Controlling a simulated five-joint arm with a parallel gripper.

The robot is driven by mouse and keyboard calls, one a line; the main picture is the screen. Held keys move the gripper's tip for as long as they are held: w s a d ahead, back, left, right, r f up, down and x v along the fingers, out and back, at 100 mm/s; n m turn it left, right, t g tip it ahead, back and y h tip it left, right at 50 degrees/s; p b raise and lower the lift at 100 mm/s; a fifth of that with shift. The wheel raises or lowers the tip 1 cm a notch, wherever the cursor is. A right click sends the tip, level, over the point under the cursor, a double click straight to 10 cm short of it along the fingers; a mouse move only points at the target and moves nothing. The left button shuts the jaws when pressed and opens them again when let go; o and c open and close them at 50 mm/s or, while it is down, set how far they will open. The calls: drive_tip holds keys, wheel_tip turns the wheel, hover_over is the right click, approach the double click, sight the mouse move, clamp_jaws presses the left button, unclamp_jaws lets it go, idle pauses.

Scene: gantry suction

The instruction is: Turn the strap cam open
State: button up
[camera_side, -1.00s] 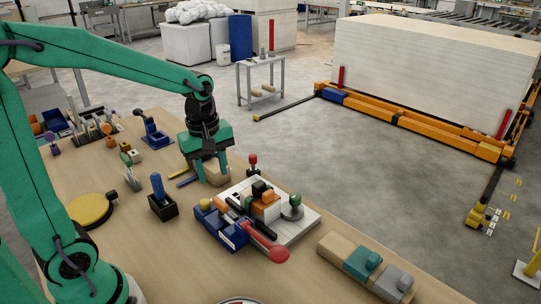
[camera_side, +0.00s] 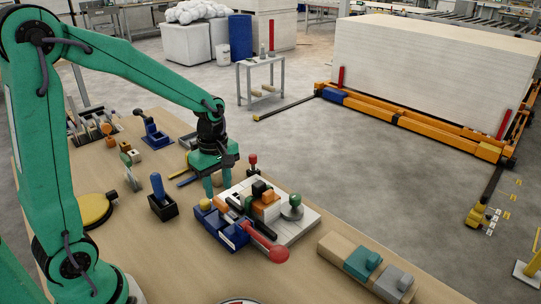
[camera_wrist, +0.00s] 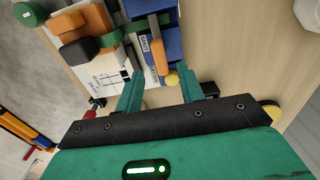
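My gripper (camera_side: 219,182) is above the table, just behind and left of the clamping fixture. The fixture has a blue block (camera_side: 228,236) with an orange strip (camera_wrist: 158,55) and a yellow knob (camera_side: 205,204), which lies close to the fingertips in the wrist view. A lever with a red end (camera_side: 277,254) points to the front right. I cannot tell which part is the strap cam.
The white plate (camera_side: 296,236) carries orange and black blocks and a green-topped post (camera_side: 295,201). A red-topped knob (camera_side: 252,160) stands behind. A blue-handled tool in a black holder (camera_side: 163,207) is left. Tan, teal and grey blocks (camera_side: 365,262) lie right.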

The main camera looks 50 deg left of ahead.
sight(220, 201)
drive_tip(key=shift+f, duration=2.1)
drive_tip(key=shift+c, duration=0.5)
clamp_jaws()
